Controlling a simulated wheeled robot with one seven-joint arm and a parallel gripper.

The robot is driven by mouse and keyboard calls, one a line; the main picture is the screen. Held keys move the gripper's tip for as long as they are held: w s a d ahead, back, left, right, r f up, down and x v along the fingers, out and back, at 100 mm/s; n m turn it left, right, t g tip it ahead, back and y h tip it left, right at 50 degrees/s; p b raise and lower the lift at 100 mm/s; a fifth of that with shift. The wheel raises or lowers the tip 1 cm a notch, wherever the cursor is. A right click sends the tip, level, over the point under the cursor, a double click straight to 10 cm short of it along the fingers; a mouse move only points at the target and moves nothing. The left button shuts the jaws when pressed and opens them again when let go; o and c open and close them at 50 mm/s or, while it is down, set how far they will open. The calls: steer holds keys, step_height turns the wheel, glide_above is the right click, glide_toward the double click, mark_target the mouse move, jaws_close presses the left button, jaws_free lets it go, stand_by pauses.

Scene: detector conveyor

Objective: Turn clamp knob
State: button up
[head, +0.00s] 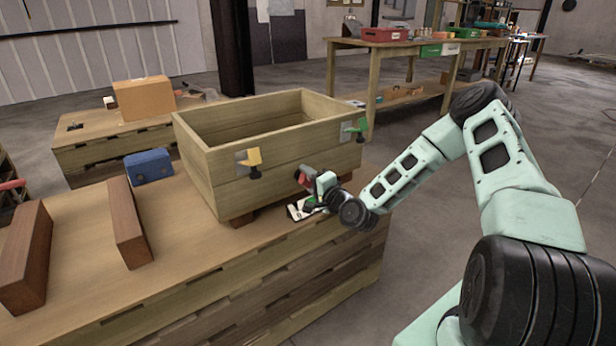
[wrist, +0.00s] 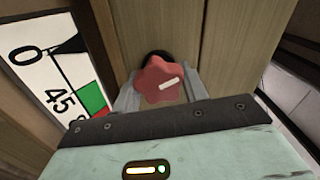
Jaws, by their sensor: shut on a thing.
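A red star-shaped knob (wrist: 158,80) with a white mark on its face is in the middle of the wrist view, against the wooden crate (head: 215,170). In the head view this red knob (head: 299,176) is small at the crate's front side, partly hidden by my gripper (head: 311,181). My gripper (wrist: 160,92) is shut on the red knob, with a grey finger on each side. A white dial plate (wrist: 42,62) with 0, 45, a black pointer and green and red areas shows left of the knob. A yellow clamp (head: 250,163) and a green clamp (head: 357,130) are on the crate's outside.
The crate stands open and empty-looking on a stacked wooden table (head: 90,283). Dark wooden beams (head: 128,222) and a blue box (head: 149,166) lie to its left. A cardboard-coloured box (head: 144,98) sits behind. Open floor (head: 480,120) lies right of the table.

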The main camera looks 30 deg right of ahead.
steer(key=shift+f+m, duration=0.1)
steer(key=shift+m, duration=1)
steer(key=o, duration=1)
steer(key=s+p, duration=0.2)
steer(key=s, duration=1.5)
steer(key=shift+s+d, duration=0.25)
steer(key=shift+d, duration=0.1)
